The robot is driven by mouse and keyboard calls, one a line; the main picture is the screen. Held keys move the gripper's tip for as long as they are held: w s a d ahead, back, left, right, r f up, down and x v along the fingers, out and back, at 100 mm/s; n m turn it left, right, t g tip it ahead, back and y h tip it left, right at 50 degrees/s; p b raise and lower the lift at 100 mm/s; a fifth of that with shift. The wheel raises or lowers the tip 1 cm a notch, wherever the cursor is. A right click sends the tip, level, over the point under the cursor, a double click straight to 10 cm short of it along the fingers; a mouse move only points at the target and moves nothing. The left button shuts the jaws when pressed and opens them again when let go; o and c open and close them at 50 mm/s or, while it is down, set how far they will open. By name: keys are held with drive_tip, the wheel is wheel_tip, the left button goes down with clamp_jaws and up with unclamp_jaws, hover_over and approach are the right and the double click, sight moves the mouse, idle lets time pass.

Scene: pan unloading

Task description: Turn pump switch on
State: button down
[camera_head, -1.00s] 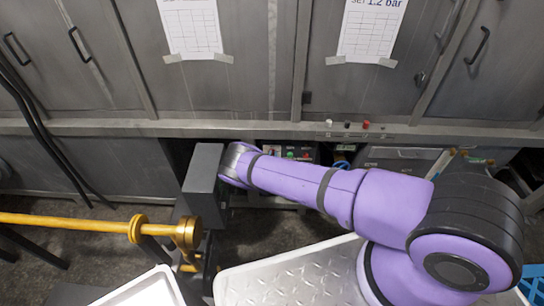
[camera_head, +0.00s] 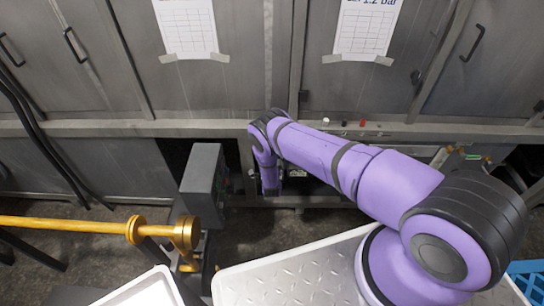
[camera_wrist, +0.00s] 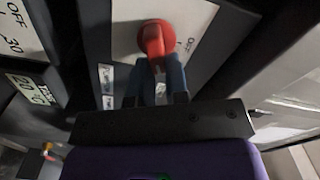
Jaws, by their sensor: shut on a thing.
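The red switch (camera_wrist: 151,36) shows at the top middle of the wrist view, on a pale panel (camera_wrist: 196,28) with partly readable lettering beside it. Its red lever points down toward my gripper (camera_wrist: 158,84). The two dark fingers are shut on the lower end of the lever, one on each side. In the head view my purple arm reaches under the ledge, and it hides both my gripper and the switch.
A grey box (camera_head: 203,178) and a yellow pipe (camera_head: 70,222) with a flange stand left of my arm. A pale metal tray (camera_head: 290,278) lies in front. The cabinet ledge (camera_head: 120,128) runs above the low opening. In the wrist view, dark panels (camera_wrist: 22,88) with labels are close on the left.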

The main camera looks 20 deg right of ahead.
drive_tip(key=m, duration=0.5)
drive_tip(key=shift+d+f, duration=0.1)
drive_tip(key=shift+f, duration=0.3)
drive_tip(key=shift+m, duration=0.3)
drive_tip(key=c, duration=1.1)
unclamp_jaws()
drive_tip(key=v, duration=1.1)
